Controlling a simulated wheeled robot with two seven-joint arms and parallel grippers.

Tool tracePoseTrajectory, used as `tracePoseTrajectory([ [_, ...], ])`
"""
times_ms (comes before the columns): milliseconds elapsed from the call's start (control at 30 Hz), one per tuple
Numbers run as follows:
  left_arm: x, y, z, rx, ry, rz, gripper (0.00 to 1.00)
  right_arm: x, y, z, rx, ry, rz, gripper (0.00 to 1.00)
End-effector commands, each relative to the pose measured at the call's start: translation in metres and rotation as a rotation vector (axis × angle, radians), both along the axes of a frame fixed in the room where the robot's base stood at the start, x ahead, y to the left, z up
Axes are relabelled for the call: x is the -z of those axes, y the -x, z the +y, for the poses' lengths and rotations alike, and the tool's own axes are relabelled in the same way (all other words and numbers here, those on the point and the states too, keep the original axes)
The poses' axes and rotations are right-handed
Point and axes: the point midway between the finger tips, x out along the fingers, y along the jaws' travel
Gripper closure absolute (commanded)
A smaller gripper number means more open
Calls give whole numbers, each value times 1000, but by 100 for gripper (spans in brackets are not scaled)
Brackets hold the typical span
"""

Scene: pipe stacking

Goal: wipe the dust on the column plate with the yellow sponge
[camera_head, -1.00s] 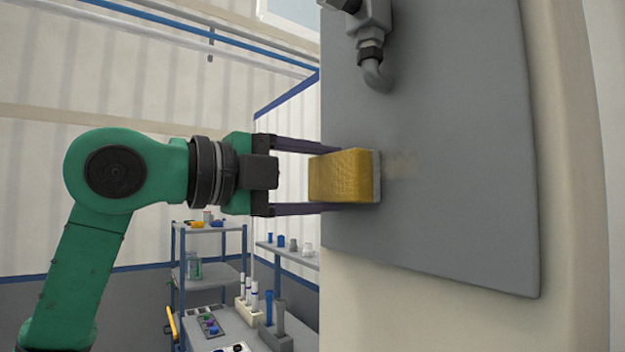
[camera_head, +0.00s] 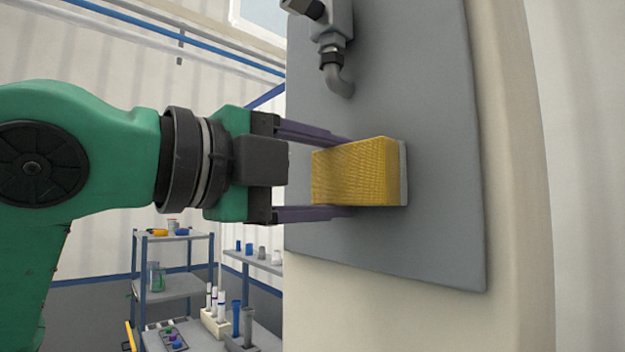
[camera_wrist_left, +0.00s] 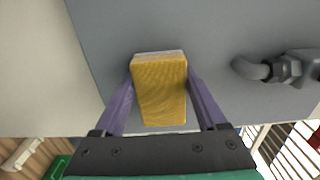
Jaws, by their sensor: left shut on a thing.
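My left gripper (camera_head: 333,172) is shut on the yellow sponge (camera_head: 352,172), one purple finger above it and one below in the head view. The sponge has a pale grey layer on its far side, which lies at the grey column plate (camera_head: 430,220) and seems to touch it. In the left wrist view the sponge (camera_wrist_left: 160,88) sits between the two fingers (camera_wrist_left: 160,95), against the plate (camera_wrist_left: 210,30). No dust shows on the visible plate; any under the sponge is hidden. My right gripper is not in view.
A grey pipe elbow with a fitting (camera_head: 340,75) sticks out from the plate above the sponge. The cream column (camera_head: 520,200) surrounds the plate. A shelf rack (camera_head: 175,285) and a bench with tube holders (camera_head: 215,322) stand at the lower left.

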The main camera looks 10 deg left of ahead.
Motion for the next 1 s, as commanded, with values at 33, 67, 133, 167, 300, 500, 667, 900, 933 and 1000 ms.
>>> tracePoseTrajectory([
  [33, 1, 4, -4, 2, -2, -2, 71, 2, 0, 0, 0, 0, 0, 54],
  [67, 1, 5, -6, 2, -1, -1, 71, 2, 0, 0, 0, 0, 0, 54],
  [133, 0, 8, -9, 2, -2, -1, 71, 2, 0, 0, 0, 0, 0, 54],
  [167, 0, 8, -10, 1, -1, -1, 71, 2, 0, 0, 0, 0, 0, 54],
  [300, 0, 12, -15, 2, -1, -1, 71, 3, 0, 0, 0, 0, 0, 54],
  [500, 1, 25, -32, 2, -2, -1, 71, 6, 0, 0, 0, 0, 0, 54],
  [667, 1, 29, -39, 0, 1, -1, 71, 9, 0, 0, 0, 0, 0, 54],
  [900, 2, 21, -29, -1, 2, 4, 71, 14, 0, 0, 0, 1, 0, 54],
  [933, 2, 18, -27, -2, 2, 6, 71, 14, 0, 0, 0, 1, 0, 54],
  [1000, 1, 13, -20, -3, 2, 4, 71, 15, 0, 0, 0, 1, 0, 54],
])
